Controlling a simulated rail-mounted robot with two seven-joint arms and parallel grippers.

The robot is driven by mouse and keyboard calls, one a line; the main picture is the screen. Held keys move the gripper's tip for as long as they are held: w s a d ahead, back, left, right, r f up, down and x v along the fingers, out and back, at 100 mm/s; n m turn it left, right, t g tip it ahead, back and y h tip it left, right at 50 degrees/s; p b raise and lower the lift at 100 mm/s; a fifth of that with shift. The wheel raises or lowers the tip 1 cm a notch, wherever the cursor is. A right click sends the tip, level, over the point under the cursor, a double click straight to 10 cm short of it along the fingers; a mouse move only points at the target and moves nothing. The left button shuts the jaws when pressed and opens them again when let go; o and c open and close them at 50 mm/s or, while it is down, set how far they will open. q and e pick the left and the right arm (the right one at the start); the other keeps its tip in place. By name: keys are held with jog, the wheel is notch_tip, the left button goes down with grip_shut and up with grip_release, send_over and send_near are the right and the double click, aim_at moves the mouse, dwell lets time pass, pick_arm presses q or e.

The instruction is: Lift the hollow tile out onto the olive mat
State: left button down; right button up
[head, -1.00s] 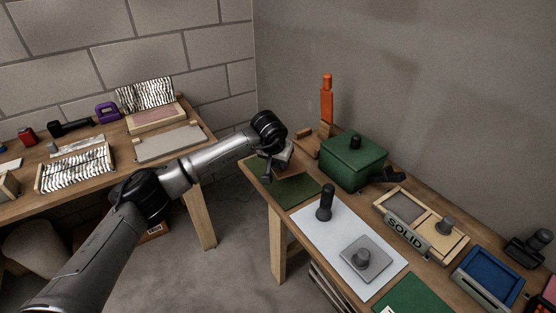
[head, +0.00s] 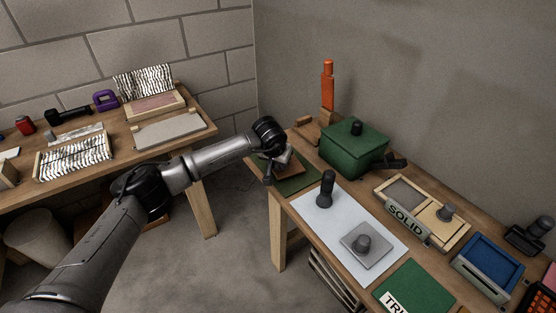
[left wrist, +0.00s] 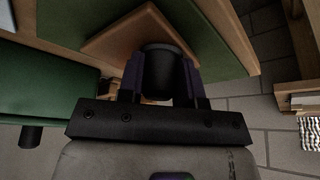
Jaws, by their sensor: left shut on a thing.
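My left gripper (head: 273,174) is at the left end of the right-hand table. In the left wrist view its fingers (left wrist: 163,88) are shut around a dark round knob (left wrist: 163,58). Below the knob is a flat brown tile (left wrist: 122,38), which I take to be the hollow tile. In the head view the tile (head: 292,170) is partly hidden by my gripper. It is over the olive mat (head: 300,185), which also shows in the wrist view (left wrist: 212,40). I cannot tell whether the tile touches the mat. My right gripper is not in view.
A green lidded box (head: 352,152) stands close to the right of the mat. Beyond are a white sheet (head: 315,212) with a dark knobbed piece (head: 326,190) and a grey knobbed tile (head: 368,246), a tray marked SOLID (head: 406,224), and a blue tray (head: 488,272).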

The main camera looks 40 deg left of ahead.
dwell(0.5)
pick_arm(q)
jog(key=shift+f, duration=0.45)
jog(key=c, duration=0.7)
grip_release()
jog(key=shift+c, duration=0.2)
jog(key=shift+p+v, duration=1.85)
jog(key=shift+v, duration=5.05)
